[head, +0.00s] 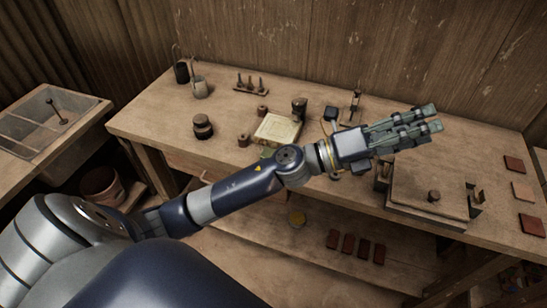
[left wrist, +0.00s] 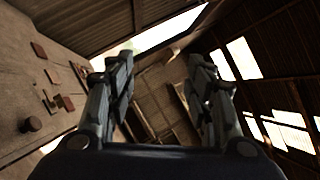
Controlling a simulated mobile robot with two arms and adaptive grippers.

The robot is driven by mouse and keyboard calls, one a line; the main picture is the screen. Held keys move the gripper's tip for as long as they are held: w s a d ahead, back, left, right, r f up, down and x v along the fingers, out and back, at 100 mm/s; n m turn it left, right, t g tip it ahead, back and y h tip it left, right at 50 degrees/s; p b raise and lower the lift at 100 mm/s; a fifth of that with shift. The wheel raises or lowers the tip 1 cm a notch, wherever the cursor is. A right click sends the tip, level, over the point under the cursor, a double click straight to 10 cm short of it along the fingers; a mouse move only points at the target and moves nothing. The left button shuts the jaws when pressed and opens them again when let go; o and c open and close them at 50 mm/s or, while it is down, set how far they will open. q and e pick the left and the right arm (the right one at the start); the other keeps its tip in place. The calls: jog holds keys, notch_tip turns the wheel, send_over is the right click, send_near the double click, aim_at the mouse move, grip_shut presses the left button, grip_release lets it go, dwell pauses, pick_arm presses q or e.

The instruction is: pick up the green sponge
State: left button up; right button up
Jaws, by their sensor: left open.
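My left gripper (head: 436,117) is stretched out over the right part of the workbench, its fingers apart and empty. In the left wrist view its two fingers (left wrist: 160,68) stand wide apart with nothing between them. A small green patch (head: 267,152) shows at the front edge of a pale yellowish block or book, just behind my left forearm. It may be the green sponge, but it is mostly hidden and I cannot tell. My gripper is well to the right of it. I see no clear green sponge in the left wrist view. My right gripper is not in view.
The workbench (head: 150,110) holds the pale block (head: 277,129), a dark round jar (head: 203,126), a rack of small tools (head: 251,85) and a press plate (head: 430,190) below my gripper. Flat tiles (head: 514,163) lie at the right end.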

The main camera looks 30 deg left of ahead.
pick_arm(q)
jog(key=s+d+f+m+g, duration=0.35)
jog(key=m+g, duration=0.45)
jog(key=m, duration=0.3)
jog(key=m+g+y, duration=0.6)
jog(key=m+y, duration=0.1)
jog(key=y, duration=1)
send_over(273, 154)
notch_tip(273, 154, down, 10)
jog(key=f, duration=0.1)
notch_tip(273, 154, down, 4)
jog(key=shift+w+a+f+p, duration=0.1)
jog(key=shift+w+a+p, duration=0.05)
jog(key=shift+p, duration=0.5)
jog(key=f, duration=0.1)
jog(key=f+p, duration=0.1)
jog(key=f, duration=0.1)
jog(key=f+p, duration=0.1)
jog(key=shift+s+d+f, duration=0.2)
jog(key=shift+d+f, duration=0.05)
jog(key=shift+f, duration=0.6)
jog(key=c, duration=0.7)
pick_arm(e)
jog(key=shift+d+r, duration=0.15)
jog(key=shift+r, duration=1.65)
